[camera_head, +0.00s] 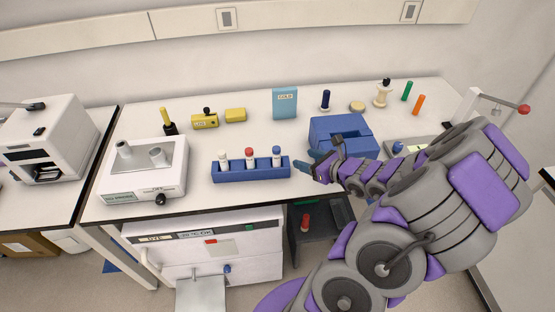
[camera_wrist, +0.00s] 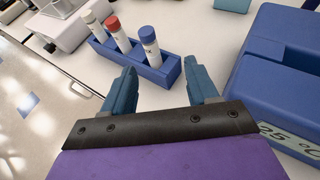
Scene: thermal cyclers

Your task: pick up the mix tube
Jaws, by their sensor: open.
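Three tubes stand upright in a blue rack (camera_head: 252,175): one white-capped (camera_head: 224,161), one red-capped (camera_head: 250,159), one blue-capped (camera_head: 276,157). I cannot read which is labelled mix. In the wrist view the white-capped tube (camera_wrist: 97,27), red-capped tube (camera_wrist: 120,37) and blue-capped tube (camera_wrist: 149,46) show beyond my fingers, with the rack (camera_wrist: 168,73) below them. My gripper (camera_head: 308,167) is just right of the rack. In the wrist view my gripper (camera_wrist: 160,80) is open and empty, its fingers apart on the near side of the blue-capped tube, not around it.
A blue block-shaped device (camera_head: 343,136) is close to the right of my gripper; it also fills the right of the wrist view (camera_wrist: 275,75). A white instrument (camera_head: 145,172) stands left of the rack. Bench space behind the rack is clear up to a light-blue box (camera_head: 285,103).

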